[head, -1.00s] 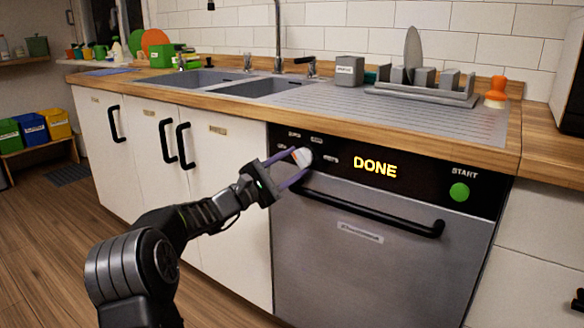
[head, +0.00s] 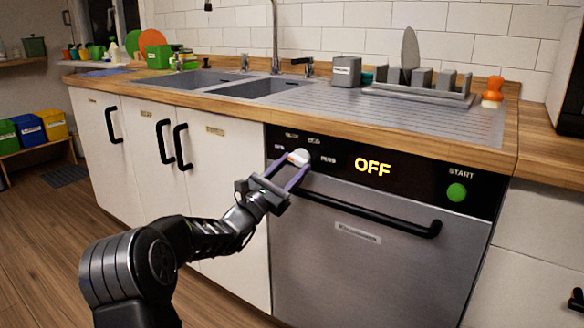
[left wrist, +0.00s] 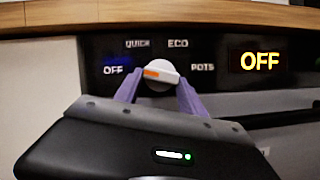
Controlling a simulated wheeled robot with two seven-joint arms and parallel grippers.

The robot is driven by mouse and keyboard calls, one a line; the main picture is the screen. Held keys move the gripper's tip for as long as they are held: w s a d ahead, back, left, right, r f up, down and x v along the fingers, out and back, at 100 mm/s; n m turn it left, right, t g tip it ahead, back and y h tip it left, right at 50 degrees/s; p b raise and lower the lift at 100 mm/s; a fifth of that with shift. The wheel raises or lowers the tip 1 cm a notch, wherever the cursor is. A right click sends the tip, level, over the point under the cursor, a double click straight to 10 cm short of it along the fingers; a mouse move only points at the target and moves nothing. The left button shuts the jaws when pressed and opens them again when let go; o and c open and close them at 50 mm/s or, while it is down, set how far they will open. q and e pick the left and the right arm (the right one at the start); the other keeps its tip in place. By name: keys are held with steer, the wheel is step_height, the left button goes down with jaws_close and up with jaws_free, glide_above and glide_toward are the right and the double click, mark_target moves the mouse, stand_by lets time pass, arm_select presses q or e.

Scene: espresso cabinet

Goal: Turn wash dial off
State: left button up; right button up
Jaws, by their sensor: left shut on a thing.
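The wash dial (head: 299,157) is a white round knob with an orange mark on the dishwasher's black panel (head: 335,163). In the left wrist view the dial (left wrist: 160,76) has its orange end turned left, towards the OFF label (left wrist: 113,70). The labels QUICK, ECO and POTS stand around it. The display (head: 372,166) reads OFF in yellow. My left gripper (head: 284,172) has its purple fingers either side of the dial and is shut on it; the fingers also show in the left wrist view (left wrist: 159,92).
The dishwasher's black bar handle (head: 370,212) runs just below the panel, close to my left fingers. A green START button (head: 457,192) is at the panel's right. The wooden counter edge (head: 390,135) overhangs above.

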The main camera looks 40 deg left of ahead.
arm_select(q)
steer(key=shift+f, duration=0.1)
steer(key=o, duration=1.4)
steer(key=shift+c, duration=0.2)
steer(key=p+v, duration=0.1)
steer(key=v, duration=0.6)
steer(key=shift+s+p, duration=0.4)
steer(key=shift+s, duration=0.05)
steer(key=shift+f, duration=0.1)
